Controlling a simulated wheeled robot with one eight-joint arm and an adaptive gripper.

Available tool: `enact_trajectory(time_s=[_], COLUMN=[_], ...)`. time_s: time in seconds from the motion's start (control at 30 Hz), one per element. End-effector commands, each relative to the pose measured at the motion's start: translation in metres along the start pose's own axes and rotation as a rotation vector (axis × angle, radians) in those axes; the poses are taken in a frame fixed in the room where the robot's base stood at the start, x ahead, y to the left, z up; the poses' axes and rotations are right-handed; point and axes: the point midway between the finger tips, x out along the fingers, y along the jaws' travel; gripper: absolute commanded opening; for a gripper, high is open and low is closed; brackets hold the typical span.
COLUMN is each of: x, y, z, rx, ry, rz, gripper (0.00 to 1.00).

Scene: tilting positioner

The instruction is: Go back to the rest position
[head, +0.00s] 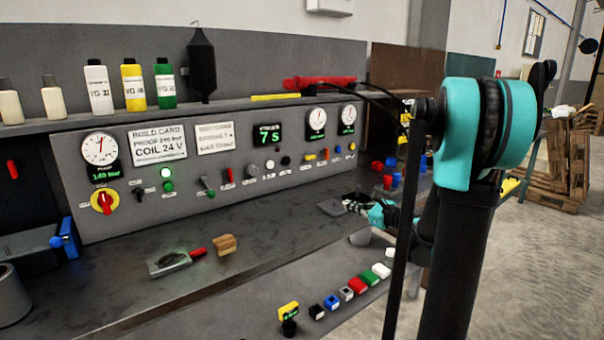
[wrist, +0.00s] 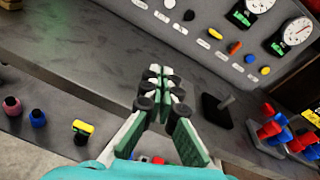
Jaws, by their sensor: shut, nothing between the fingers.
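My gripper (head: 352,206) is over the right part of the grey workbench (head: 120,255), in front of the control panel (head: 230,155). In the wrist view my gripper (wrist: 163,78) has its fingertips together with nothing between them. A dark square plate with a short post (wrist: 219,108) lies just right of the fingers in the wrist view. My arm covers part of the bench's right end in the head view.
Gauges, switches and lamps fill the panel. Bottles (head: 133,85) stand on the shelf above. Coloured blocks (head: 357,285) line the lower ledge. Red and blue parts (wrist: 275,132) stand at right.

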Motion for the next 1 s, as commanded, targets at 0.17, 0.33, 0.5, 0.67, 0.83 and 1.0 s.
enact_trajectory(time_s=[0.17,0.33,0.5,0.67,0.83,1.0], x=[-0.006,-0.022,-0.065,-0.124,-0.183,-0.215], y=[0.042,0.093,0.159,0.204,0.226,0.23], z=[-0.01,-0.028,-0.063,-0.104,-0.137,-0.153], rx=[-0.225,-0.532,-0.998,-1.451,-1.816,-1.995], ry=[0.101,0.219,0.361,0.456,0.497,0.504], rz=[0.081,0.212,0.458,0.763,1.078,1.269], gripper=[0.0,0.0,0.0,0.0,0.0,0.0])
